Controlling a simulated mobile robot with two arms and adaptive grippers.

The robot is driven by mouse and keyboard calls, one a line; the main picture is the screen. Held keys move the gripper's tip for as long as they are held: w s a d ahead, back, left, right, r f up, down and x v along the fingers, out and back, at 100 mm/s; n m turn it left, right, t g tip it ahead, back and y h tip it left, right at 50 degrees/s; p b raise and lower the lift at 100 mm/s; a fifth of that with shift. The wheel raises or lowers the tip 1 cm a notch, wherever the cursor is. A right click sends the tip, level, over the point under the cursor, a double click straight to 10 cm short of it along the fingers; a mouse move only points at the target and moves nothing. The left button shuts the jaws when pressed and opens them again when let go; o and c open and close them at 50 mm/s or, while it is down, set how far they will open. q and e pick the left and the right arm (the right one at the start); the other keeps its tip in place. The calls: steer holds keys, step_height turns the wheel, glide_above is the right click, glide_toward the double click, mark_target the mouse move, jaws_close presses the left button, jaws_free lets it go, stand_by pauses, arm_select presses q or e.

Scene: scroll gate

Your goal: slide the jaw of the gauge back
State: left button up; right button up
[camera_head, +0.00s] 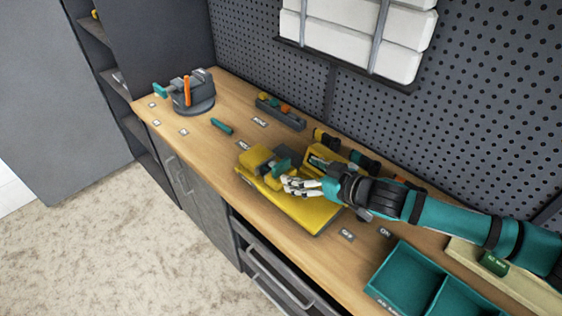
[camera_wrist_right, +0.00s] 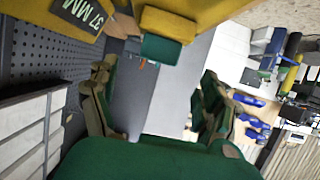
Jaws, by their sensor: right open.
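The gauge (camera_head: 318,216) is a yellow device lying on the workbench. Its yellow block-shaped jaw (camera_head: 256,158) is at the left end, with a teal piece (camera_head: 281,169) on its side. In the right wrist view the jaw (camera_wrist_right: 182,22) and its green piece (camera_wrist_right: 162,49) are just beyond the fingertips, and a display (camera_wrist_right: 82,14) reads "37 MM". My right gripper (camera_head: 288,184) is over the gauge, close to the teal piece. In the wrist view my right gripper (camera_wrist_right: 156,76) is open with nothing between its fingers. Contact with the jaw cannot be told. My left gripper is out of view.
A grey vise (camera_head: 195,95) stands at the bench's far left end. A small tool rack (camera_head: 280,112) is behind the gauge. A teal divided bin (camera_head: 408,272) is at front right. A pegboard wall (camera_head: 470,130) closes off the back.

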mark_target(284, 166)
steer(key=p+x, duration=0.1)
steer(key=x, duration=0.6)
steer(key=shift+w+a, duration=0.2)
steer(key=shift+w, duration=0.1)
steer(key=shift+w+a+f, duration=0.25)
steer(key=shift+w+a, duration=0.05)
steer(key=c, duration=1.5)
steer(key=s+d+p, duration=0.1)
steer(key=s+d, duration=0.1)
steer(key=s+d+p, duration=0.2)
steer(key=d, duration=0.1)
steer(key=shift+s+d+r, duration=0.1)
steer(key=shift+s, duration=0.25)
steer(key=shift+c, duration=0.2)
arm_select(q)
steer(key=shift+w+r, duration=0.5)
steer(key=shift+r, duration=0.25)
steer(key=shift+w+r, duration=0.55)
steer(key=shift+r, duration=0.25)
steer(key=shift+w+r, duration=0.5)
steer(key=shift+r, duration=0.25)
arm_select(e)
jaws_close()
